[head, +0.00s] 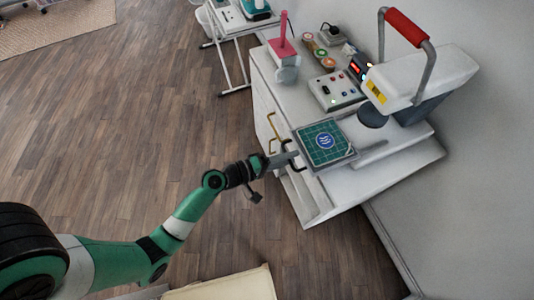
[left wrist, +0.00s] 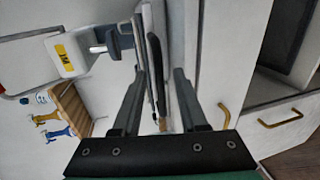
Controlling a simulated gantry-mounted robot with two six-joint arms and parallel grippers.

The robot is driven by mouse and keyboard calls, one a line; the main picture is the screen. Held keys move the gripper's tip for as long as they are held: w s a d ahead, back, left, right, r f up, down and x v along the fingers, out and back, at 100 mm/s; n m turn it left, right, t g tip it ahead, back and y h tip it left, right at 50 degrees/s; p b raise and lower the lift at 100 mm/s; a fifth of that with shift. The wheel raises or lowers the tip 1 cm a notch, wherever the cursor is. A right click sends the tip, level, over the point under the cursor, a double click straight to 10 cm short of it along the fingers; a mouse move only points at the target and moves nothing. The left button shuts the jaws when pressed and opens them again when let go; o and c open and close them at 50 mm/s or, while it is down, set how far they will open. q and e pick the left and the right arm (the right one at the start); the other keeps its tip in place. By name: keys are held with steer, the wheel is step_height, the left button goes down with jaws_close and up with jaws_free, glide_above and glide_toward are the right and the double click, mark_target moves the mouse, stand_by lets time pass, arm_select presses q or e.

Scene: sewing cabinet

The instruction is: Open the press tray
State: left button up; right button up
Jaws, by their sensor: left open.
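The press tray (head: 309,135) holds a teal gridded mat with a round blue emblem. It lies in front of the white heat press (head: 425,75), reaching toward the cabinet's front edge. Its dark handle (head: 286,148) is on the near side. My left gripper (head: 292,157) is at this handle, with its jaws open. In the left wrist view the dark handle (left wrist: 156,70) stands between the two spread fingers (left wrist: 158,95); I cannot tell whether either touches it. The press's red lever handle (head: 406,27) is raised. My right gripper is not in view.
On the white cabinet (head: 304,190) stand a control box (head: 336,90) and a pink tool (head: 283,40) in a holder. Brass pulls (left wrist: 280,118) are on the cabinet fronts. A sewing table (head: 235,18) is behind.

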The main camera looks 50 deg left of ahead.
arm_select(q)
steer(key=p+v, duration=0.3)
steer(key=v, duration=0.8)
steer(key=shift+s+p, duration=0.15)
steer(key=shift+p, duration=0.15)
steer(key=shift+r, duration=0.1)
